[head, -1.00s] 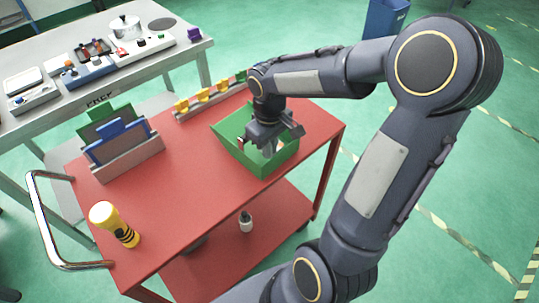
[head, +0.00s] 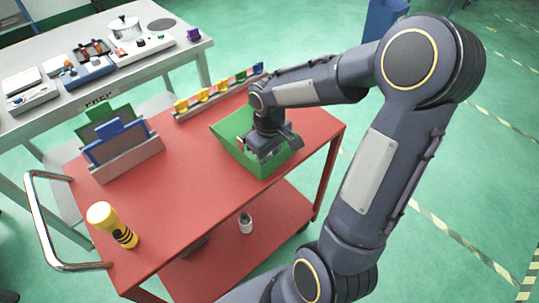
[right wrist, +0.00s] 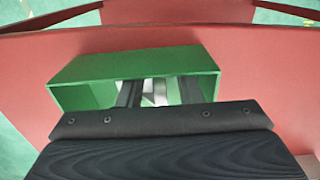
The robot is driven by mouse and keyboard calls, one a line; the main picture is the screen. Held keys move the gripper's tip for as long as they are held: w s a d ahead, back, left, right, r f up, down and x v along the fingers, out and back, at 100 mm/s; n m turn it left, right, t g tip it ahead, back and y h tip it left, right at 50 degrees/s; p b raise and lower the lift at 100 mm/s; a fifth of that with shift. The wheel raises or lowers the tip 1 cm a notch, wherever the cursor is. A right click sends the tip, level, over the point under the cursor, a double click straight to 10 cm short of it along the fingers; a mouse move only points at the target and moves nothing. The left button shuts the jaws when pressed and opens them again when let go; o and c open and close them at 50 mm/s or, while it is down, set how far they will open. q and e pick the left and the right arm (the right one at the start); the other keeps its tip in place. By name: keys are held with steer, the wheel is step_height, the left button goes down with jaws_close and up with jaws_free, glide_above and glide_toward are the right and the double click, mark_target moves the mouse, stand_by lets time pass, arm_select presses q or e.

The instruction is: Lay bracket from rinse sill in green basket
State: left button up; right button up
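The green basket (head: 228,147) stands on the red cart top, and it also shows in the right wrist view (right wrist: 85,75). My right gripper (head: 266,150) points down inside it. In the right wrist view the two dark fingers (right wrist: 158,92) stand apart, with green showing between them. A pale grey piece, which looks like the bracket (right wrist: 155,92), shows between the fingers, low in the basket. The basket wall and my palm hide most of it, so its contact with the floor is unclear. My left gripper is out of view.
The red cart top (head: 185,205) has free room at its middle and front. A yellow flashlight (head: 112,224), a rack with blue and green plates (head: 128,160) and a strip with yellow pieces (head: 203,96) stand on it. A grey bench (head: 100,95) is behind.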

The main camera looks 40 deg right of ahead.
steer(key=shift+r, duration=0.3)
step_height(320, 180, up, 11)
steer(key=p, duration=0.2)
steer(key=s+a+m+t+y, duration=0.1)
steer(key=s+a+t+y, duration=0.1)
steer(key=s+a, duration=0.2)
steer(key=s+a+m+t+y, duration=0.1)
steer(key=s+a+m+t, duration=0.1)
steer(key=s+a, duration=0.3)
steer(key=s+t, duration=0.1)
steer(key=s, duration=0.3)
steer(key=shift+s+a+m+t+y, duration=0.25)
steer(key=shift+s+m+t+y, duration=0.05)
steer(key=shift+s+y, duration=0.1)
step_height(320, 180, up, 3)
steer(key=p, duration=0.3)
